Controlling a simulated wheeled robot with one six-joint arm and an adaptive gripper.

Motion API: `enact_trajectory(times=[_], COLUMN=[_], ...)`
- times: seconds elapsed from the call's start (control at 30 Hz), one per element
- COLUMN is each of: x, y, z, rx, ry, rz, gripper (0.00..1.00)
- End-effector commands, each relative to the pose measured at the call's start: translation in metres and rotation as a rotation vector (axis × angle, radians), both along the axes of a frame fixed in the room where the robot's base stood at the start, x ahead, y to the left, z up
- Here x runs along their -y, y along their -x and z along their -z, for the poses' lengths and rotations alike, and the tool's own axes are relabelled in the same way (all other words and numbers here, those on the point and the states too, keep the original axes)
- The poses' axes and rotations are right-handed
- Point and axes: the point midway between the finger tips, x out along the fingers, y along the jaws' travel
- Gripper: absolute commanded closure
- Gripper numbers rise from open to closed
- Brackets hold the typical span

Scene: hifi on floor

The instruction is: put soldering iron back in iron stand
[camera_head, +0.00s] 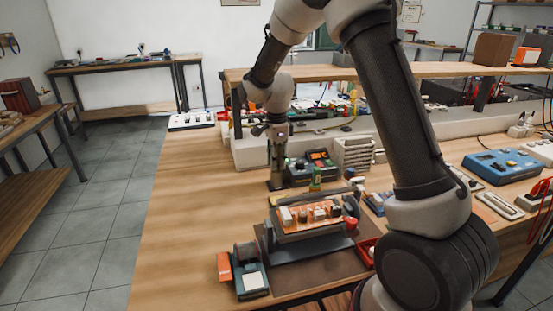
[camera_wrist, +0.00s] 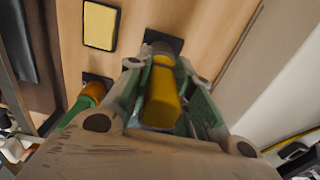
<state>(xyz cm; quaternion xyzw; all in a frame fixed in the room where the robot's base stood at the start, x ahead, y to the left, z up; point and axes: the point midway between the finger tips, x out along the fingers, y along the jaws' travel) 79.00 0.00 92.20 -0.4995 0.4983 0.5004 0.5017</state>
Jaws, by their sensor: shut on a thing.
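My gripper (camera_head: 277,172) points down over the table, left of the dark soldering station (camera_head: 313,167). In the wrist view my gripper (camera_wrist: 160,75) is shut on a yellow handle, which I take as the soldering iron (camera_wrist: 162,98). Its tip is hidden. A dark base (camera_head: 275,185), which looks like the iron stand, is just below my gripper; it also shows past the fingers in the wrist view (camera_wrist: 163,40). I cannot tell whether the iron touches it. A yellow sponge (camera_wrist: 100,25) in a black tray lies close by.
A green bottle-like thing with an orange top (camera_head: 316,178) stands right of my gripper. A circuit board on a holder (camera_head: 308,216) is in front, on a dark mat (camera_head: 330,275). A white bench riser (camera_head: 250,152) is behind.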

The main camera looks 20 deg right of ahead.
Motion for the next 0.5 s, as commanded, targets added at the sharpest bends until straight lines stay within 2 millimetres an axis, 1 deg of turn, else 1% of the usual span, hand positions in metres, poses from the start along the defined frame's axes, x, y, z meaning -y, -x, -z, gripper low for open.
enact_trajectory(times=[0.13,0.17,0.2,0.27,0.3,0.5], x=[0.0,0.0,0.0,0.0,0.0,0.0], y=[-0.0001,-0.0001,-0.0001,-0.0001,-0.0001,-0.0001], z=[-0.0002,-0.0002,-0.0002,-0.0002,-0.0003,-0.0003], rx=[0.0,0.0,0.0,0.0,0.0,0.0], ry=[0.0,0.0,0.0,0.0,0.0,0.0], rz=[0.0,0.0,0.0,0.0,0.0,0.0], gripper=[0.96,0.72,0.65,0.54,0.52,0.52])
